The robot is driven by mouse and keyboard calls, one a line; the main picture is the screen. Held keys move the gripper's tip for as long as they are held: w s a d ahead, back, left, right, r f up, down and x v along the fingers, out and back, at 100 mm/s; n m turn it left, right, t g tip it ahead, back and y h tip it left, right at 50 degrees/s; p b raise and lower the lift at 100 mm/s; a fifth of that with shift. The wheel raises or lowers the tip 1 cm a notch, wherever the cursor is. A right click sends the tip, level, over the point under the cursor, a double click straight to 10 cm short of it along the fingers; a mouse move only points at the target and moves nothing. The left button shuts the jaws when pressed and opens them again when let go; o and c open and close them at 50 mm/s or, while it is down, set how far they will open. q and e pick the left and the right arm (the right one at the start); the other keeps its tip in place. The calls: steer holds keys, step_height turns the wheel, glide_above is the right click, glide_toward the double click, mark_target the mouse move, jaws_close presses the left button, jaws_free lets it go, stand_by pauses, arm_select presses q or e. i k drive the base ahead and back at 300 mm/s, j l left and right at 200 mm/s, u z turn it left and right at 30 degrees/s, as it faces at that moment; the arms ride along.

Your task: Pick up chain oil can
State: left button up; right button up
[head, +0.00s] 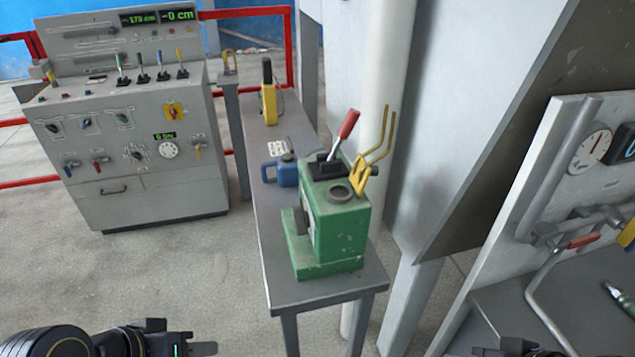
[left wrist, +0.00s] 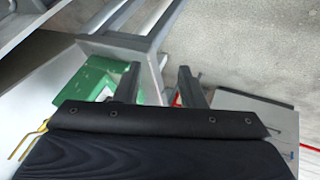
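A blue can with a loop handle (head: 285,171), which looks like the chain oil can, stands on the narrow grey bench (head: 335,293), left of and behind the green machine (head: 337,232). The machine partly hides its right side. My left gripper (head: 203,349) is low at the bottom left, in front of the bench and well away from the can. In the left wrist view its two fingers (left wrist: 158,82) stand apart with nothing held between them. My right gripper (head: 515,350) only just shows at the bottom edge, and its fingers cannot be made out.
A yellow device (head: 268,93) and a small white-labelled item (head: 278,147) are on the bench behind the can. A red lever (head: 348,124) and yellow bent rods (head: 375,155) rise from the machine. A grey control console (head: 130,130) stands left; floor between is clear. A gauge panel (head: 565,190) is right.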

mark_target(287, 172)
steer(key=k+z, duration=0.3)
steer(key=k+l+z, duration=0.25)
steer(key=j+z, duration=0.25)
steer(key=z, duration=0.2)
steer(key=i+j+z, duration=0.1)
steer(key=j+z, duration=0.45)
steer(key=z, duration=0.3)
steer(key=j+z, duration=0.25)
steer(key=z, duration=0.15)
steer(key=k+j, duration=0.1)
steer(key=j, duration=0.35)
steer(key=k+j, duration=0.1)
steer(key=j, duration=0.35)
steer(key=k+j, duration=0.1)
steer(key=j, duration=0.35)
steer(key=k+j, duration=0.1)
steer(key=j, duration=0.35)
steer(key=k+j, duration=0.1)
steer(key=j, duration=0.35)
steer(key=k+j, duration=0.1)
steer(key=j, duration=0.35)
